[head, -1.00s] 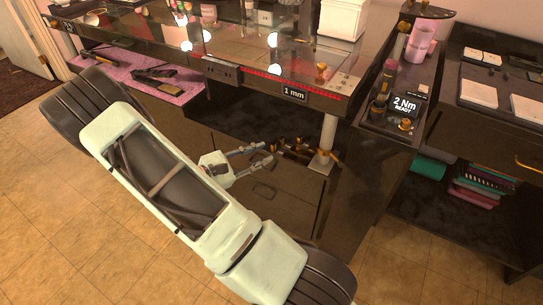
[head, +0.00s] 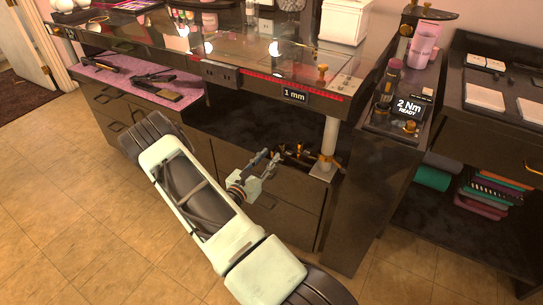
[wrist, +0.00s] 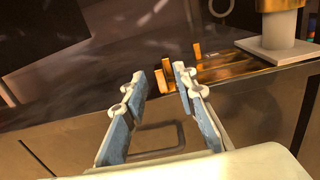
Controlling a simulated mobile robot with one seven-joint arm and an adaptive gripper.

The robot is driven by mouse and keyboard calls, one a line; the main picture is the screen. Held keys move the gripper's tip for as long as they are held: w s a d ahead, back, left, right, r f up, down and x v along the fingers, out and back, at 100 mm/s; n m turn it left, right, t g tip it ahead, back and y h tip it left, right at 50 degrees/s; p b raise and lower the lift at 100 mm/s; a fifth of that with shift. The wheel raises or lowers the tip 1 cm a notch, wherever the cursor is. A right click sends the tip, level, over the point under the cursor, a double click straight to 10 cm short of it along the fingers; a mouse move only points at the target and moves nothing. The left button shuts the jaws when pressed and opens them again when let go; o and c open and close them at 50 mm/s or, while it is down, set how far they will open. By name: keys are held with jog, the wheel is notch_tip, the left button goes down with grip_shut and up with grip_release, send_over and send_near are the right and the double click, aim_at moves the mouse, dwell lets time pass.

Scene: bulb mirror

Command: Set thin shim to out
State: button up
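Several thin brass-coloured strips with upturned tabs (head: 297,153) lie on the dark ledge under the bench, beside the foot of a pale post (head: 330,135). The strips also show in the wrist view (wrist: 228,69), just beyond my fingertips; I cannot tell which one is the thin shim. My gripper (head: 272,162) is in front of the ledge, left of the strips. One upright tab (wrist: 168,68) appears in the gap between the fingertips, and I see no clear contact.
The glass-topped bench with a red scale and a "1 mm" label (head: 295,96) overhangs the ledge. A "2 Nm READY" display (head: 409,108) stands on the cabinet at right. Drawer fronts (head: 272,205) lie below the ledge. The tiled floor at left is open.

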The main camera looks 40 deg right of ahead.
jog(key=shift+x, duration=1.15)
grip_shut()
